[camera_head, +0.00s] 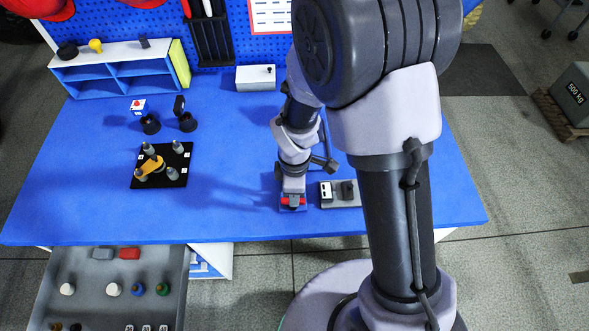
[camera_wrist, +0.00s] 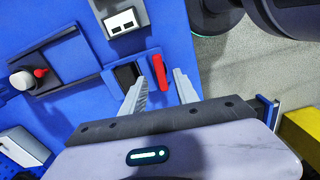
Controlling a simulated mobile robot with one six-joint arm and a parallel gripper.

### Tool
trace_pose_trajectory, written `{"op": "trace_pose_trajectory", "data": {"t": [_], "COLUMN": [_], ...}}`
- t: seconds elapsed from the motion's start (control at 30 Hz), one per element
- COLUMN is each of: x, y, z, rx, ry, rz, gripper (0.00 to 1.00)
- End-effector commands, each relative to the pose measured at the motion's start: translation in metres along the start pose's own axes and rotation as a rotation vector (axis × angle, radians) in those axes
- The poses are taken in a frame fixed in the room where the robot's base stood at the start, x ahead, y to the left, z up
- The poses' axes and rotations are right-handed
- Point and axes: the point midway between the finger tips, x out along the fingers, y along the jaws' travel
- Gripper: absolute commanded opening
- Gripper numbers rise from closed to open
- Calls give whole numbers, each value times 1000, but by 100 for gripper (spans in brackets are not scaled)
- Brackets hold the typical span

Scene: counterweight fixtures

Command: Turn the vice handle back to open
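The red vice handle (camera_head: 293,201) is near the front edge of the blue table, and part of it is hidden by my gripper (camera_head: 292,190) coming down from above. In the wrist view the handle (camera_wrist: 160,72) is a red bar lying between the two fingertips of my gripper (camera_wrist: 161,76). Gaps show on both sides of the bar, so the fingers are open around it and not closed on it. The dark vice jaw area (camera_wrist: 127,73) sits beside the handle, next to the left finger. Much of the vice body is hidden in the head view.
A grey fixture with a white socketed block (camera_head: 327,191) stands close right of the vice. A black plate with posts (camera_head: 160,180) is at the left. An open drawer (camera_head: 105,300) juts out at front left. The blue table (camera_head: 230,150) is clear between.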

Motion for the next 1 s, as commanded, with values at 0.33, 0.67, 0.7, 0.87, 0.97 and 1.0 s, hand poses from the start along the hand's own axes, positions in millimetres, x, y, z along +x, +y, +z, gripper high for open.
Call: {"op": "trace_pose_trajectory", "data": {"t": [0.33,0.67,0.7,0.87,0.97,1.0], "x": [-114,-140,-140,-140,-140,-140], "y": [1,0,0,0,0,0], "z": [0,0,0,0,0,0], "rx": [0,0,0,0,0,4], "ry": [2,0,0,0,0,1], "rz": [4,0,0,0,0,2], "gripper": [36,36,36,36,36,36]}}
